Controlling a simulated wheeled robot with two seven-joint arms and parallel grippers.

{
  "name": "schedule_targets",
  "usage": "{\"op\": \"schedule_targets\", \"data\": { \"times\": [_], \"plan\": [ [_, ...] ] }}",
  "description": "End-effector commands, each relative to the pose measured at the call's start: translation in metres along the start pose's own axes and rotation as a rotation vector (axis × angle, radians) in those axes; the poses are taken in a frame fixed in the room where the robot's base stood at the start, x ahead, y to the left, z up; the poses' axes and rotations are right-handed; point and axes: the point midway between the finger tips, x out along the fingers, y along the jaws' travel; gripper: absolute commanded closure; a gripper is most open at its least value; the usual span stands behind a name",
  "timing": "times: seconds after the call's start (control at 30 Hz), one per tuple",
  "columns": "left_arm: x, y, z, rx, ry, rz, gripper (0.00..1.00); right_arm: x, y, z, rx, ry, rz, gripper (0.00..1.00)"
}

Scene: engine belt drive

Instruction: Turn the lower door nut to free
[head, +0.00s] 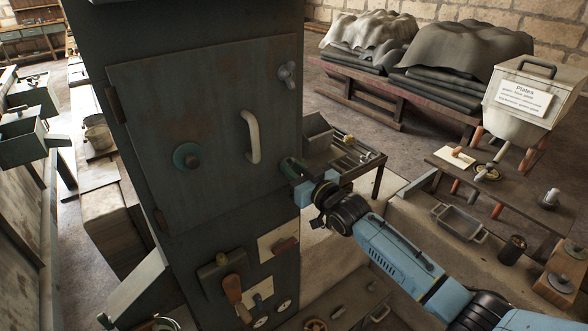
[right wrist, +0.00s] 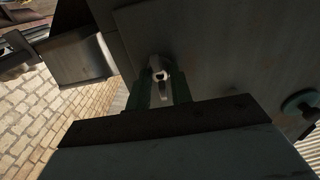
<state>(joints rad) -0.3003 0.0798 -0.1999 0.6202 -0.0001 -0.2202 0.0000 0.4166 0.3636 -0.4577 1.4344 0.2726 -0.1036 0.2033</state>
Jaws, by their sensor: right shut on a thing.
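The grey-green cabinet door (head: 200,130) is closed flat against the dark cabinet, with a pale curved handle (head: 251,137) on its right half. The upper door nut (head: 287,74), a light metal wing nut, sits at the door's upper right edge. My right gripper (head: 289,168) is at the door's lower right edge, at the lower door nut. In the right wrist view the light metal lower nut (right wrist: 159,73) shows between the green fingers, and the gripper is shut on it. My left gripper is not in view.
A round green knob (head: 187,156) sits on the door's left half. Below the door are a wooden-handled lever (head: 234,289) and small gauges. A low bench (head: 350,160) stands right behind my right gripper. A box labelled Plates (head: 530,95) stands at far right.

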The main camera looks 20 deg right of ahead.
Motion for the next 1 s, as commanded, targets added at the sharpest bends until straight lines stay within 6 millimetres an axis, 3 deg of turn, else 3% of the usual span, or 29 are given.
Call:
{"op": "schedule_targets", "data": {
  "times": [0.03, 0.07, 0.23, 0.67, 1.0],
  "plan": [
    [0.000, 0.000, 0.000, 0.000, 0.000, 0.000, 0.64, 0.000, 0.000, 0.000, -0.002, -0.001, 0.000, 1.00],
    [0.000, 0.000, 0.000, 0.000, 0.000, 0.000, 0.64, 0.000, 0.000, 0.000, -0.002, -0.001, 0.000, 0.77],
    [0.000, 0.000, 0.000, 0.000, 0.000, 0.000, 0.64, 0.000, 0.000, 0.000, -0.001, -0.001, 0.000, 0.57],
    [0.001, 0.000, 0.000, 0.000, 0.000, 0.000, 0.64, -0.011, 0.001, 0.001, 0.001, -0.001, 0.001, 0.57],
    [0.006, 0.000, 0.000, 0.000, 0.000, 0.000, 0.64, -0.073, 0.000, 0.003, 0.000, -0.004, 0.000, 0.57]
  ]
}}
